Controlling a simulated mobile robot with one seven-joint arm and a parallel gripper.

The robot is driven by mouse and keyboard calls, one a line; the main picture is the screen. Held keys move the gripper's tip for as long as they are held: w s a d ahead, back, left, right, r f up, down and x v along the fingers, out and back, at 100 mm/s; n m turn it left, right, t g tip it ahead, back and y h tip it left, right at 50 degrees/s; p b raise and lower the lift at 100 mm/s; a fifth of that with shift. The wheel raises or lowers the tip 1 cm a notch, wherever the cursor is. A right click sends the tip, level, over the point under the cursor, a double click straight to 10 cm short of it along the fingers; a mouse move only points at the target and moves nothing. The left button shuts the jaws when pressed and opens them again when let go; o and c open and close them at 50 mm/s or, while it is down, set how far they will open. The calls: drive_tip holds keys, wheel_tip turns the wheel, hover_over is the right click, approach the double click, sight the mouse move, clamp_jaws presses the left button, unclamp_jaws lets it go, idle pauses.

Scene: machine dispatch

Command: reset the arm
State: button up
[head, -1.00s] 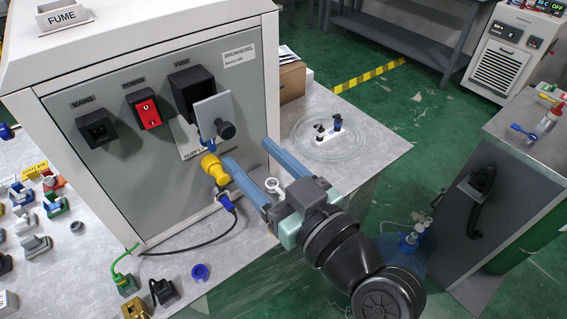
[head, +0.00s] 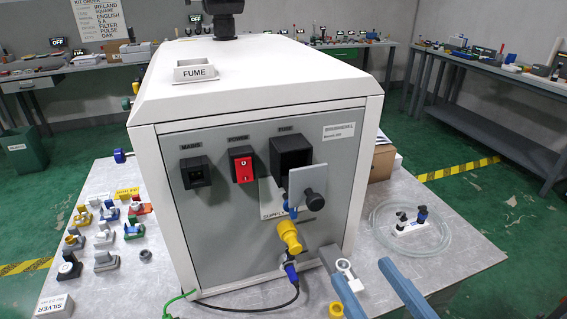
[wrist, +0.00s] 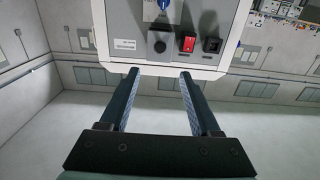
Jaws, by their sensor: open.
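My gripper (head: 362,278) shows at the lower right of the head view, with only its two blue fingers in the picture. The fingers are apart with nothing between them, in front of the right part of the white machine (head: 245,75). In the wrist view my gripper (wrist: 157,78) is also open and empty, with the machine's panel (wrist: 187,20) beyond the fingertips, appearing upside down. The rest of my arm is outside the head view.
A yellow connector (head: 289,236) with a blue plug (head: 291,272) and black cable hangs at the panel's lower right. A clear coiled tube (head: 447,247) lies on the table at right. Several small fittings (head: 104,232) stand at left. A SILVER tray (head: 55,306) is at the front left.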

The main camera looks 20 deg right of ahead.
drive_tip(key=w+a+r+t+p, duration=0.15)
drive_tip(key=w+a+r, duration=0.3)
drive_tip(key=r, duration=0.55)
drive_tip(key=w+a+r+t, duration=0.3)
drive_tip(key=w+a+r, duration=0.15)
drive_tip(key=r, duration=0.45)
drive_tip(key=s+a+r+t, duration=0.2)
drive_tip(key=a+r, duration=0.2)
drive_tip(key=r, duration=0.3)
drive_tip(key=s+a+r+t, duration=0.2)
drive_tip(key=a+r+t, duration=0.1)
drive_tip(key=r, duration=0.4)
drive_tip(key=shift+s+a+r+h, duration=0.2)
drive_tip(key=shift+a+r+h, duration=0.1)
drive_tip(key=shift+a+r, duration=0.15)
drive_tip(key=shift+f, duration=0.15)
